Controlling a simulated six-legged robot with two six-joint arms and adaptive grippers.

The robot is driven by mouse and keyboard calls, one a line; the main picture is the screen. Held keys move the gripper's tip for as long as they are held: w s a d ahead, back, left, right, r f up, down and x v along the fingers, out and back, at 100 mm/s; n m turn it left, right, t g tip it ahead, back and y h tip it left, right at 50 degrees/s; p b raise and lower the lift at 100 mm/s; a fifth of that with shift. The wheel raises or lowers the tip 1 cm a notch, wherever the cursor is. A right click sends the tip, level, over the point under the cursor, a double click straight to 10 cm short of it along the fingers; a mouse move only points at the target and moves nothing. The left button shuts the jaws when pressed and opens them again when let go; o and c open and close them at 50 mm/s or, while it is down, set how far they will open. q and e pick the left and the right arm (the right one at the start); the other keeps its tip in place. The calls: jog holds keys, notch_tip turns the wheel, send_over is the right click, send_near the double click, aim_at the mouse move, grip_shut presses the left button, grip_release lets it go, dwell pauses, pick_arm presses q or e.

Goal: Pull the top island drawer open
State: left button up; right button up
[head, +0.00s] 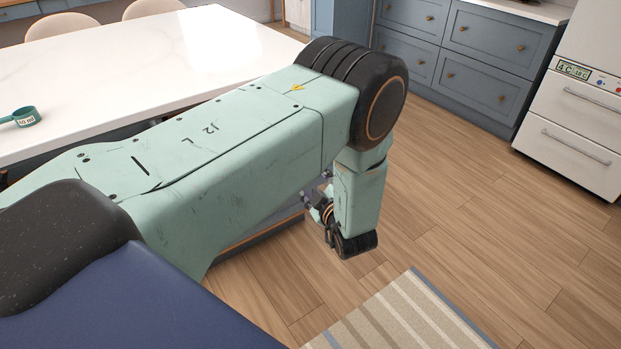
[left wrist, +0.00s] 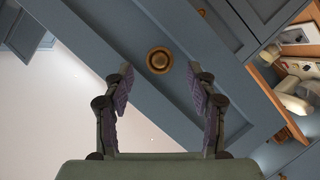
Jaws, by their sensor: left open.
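The island (head: 190,45) shows its white marble top in the head view; my left arm hides most of its front. In the left wrist view a blue-grey drawer front (left wrist: 110,30) runs diagonally across the picture, with a round brass knob (left wrist: 159,60) on it. My left gripper (left wrist: 160,72) is open, its two fingers on either side of the knob in the picture, with no contact visible. In the head view the left gripper (head: 322,208) hangs at the wrist, partly hidden. I cannot tell how far the knob is from the fingertips. My right gripper is not in view.
A teal measuring cup (head: 25,117) lies on the marble top. Blue cabinets (head: 480,80) and a white appliance (head: 575,130) stand at the back right. A striped rug (head: 400,315) lies at the front. The wooden floor (head: 450,190) between is clear.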

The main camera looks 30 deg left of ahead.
pick_arm(q)
jog(key=v, duration=0.7)
jog(key=shift+s+r, duration=0.1)
jog(key=s+d+f+m+g+h, duration=0.25)
jog(key=s+f+m+h, duration=0.5)
jog(key=f+m, duration=0.4)
jog(key=s+d+m+g+h, duration=0.2)
jog(key=s+m+g+h, duration=0.2)
jog(key=s, duration=2.1)
jog(key=m+g, duration=0.3)
jog(key=shift+s+d+f+m, duration=0.25)
jog(key=shift+s+f+m, duration=0.1)
jog(key=shift+s, duration=0.1)
